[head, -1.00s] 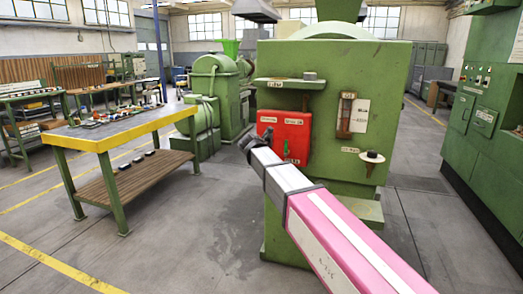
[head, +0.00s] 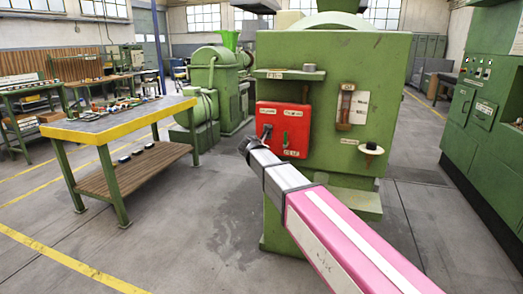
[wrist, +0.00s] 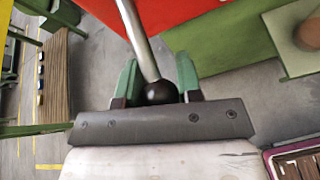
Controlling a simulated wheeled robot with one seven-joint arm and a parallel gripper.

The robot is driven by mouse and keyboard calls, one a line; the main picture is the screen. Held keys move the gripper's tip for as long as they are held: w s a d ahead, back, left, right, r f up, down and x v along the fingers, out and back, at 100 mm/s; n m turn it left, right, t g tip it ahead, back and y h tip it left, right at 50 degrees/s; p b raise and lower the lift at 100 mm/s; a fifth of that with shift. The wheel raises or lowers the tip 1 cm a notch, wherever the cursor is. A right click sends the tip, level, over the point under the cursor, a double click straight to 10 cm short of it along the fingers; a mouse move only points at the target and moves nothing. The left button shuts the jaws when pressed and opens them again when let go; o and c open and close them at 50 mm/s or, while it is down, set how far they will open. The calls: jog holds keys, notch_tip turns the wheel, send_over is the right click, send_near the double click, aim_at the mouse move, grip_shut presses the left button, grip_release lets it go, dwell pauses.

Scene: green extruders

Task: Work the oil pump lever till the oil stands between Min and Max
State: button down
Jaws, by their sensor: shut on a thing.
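In the wrist view, a bare metal lever (wrist: 139,40) ends in a black ball knob (wrist: 162,93). The knob sits between the two green fingers of my gripper (wrist: 157,78), which is shut on it. The rod runs up and slightly left past the red box (wrist: 190,12). In the head view my gripper (head: 247,146) is dark and small, just left of the red box (head: 282,130) on the green machine; the held knob cannot be made out there. The sight glass (head: 346,104) stands upright right of the box, beside a white plate (head: 361,107). Its oil level and marks are too small to read.
A small bracket (head: 371,150) with a black knob juts out below the sight glass. A ledge (head: 290,74) is above the red box. A yellow-edged workbench (head: 115,125) stands left, green cabinets (head: 485,115) right. The floor between bench and machine is clear.

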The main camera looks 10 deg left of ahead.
jog(key=shift+w, duration=0.1)
jog(key=c, duration=0.8)
grip_release()
jog(key=v, duration=1)
jog(key=shift+s+r, duration=0.15)
jog(key=shift+s, duration=0.2)
